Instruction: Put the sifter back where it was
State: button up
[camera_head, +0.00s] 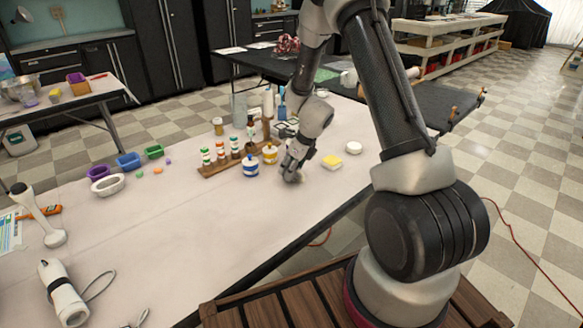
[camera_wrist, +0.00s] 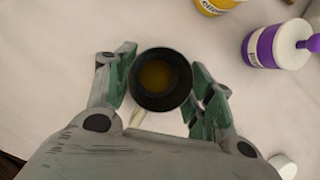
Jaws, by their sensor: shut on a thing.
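My gripper (camera_wrist: 162,88) is shut on a dark round cup-like thing, which I take to be the sifter (camera_wrist: 141,101). In the wrist view it shows from above, with a black rim and a brownish inside, one green-grey finger on each side. A pale strip, perhaps its handle, shows below it. In the head view my gripper (camera_head: 291,174) points down low over the white table, right of the jars. The sifter cannot be made out there, and its exact height over the table cannot be told.
A blue-and-white jar (camera_head: 251,167) and a yellow-and-white jar (camera_head: 270,154) stand left of my gripper, by a wooden rack (camera_head: 215,167) of small bottles. A yellow block (camera_head: 331,162) and a white round thing (camera_head: 354,147) lie right. The table's front area (camera_head: 195,225) is clear.

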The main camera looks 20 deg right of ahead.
jog(key=shift+f, duration=0.15)
jog(key=o, duration=1)
jog(key=shift+o, duration=0.2)
jog(key=s+d+r+n, duration=0.1)
jog(key=s+r+n, duration=0.5)
jog(key=r, duration=0.6)
jog(key=s+r+n, duration=0.5)
jog(key=s+r, duration=0.2)
jog(key=r, duration=0.6)
jog(key=s+d+r+n+h, duration=0.1)
jog(key=s+r+n, duration=0.3)
jog(key=s+n, duration=0.5)
jog(key=s+d+r+n+h, duration=0.1)
jog(key=s+r+n, duration=0.3)
jog(key=s+n, duration=0.5)
jog(key=s+d, duration=0.1)
jog(key=s, duration=0.2)
jog(key=shift+d, duration=0.35)
jog(key=shift+w+r, duration=0.1)
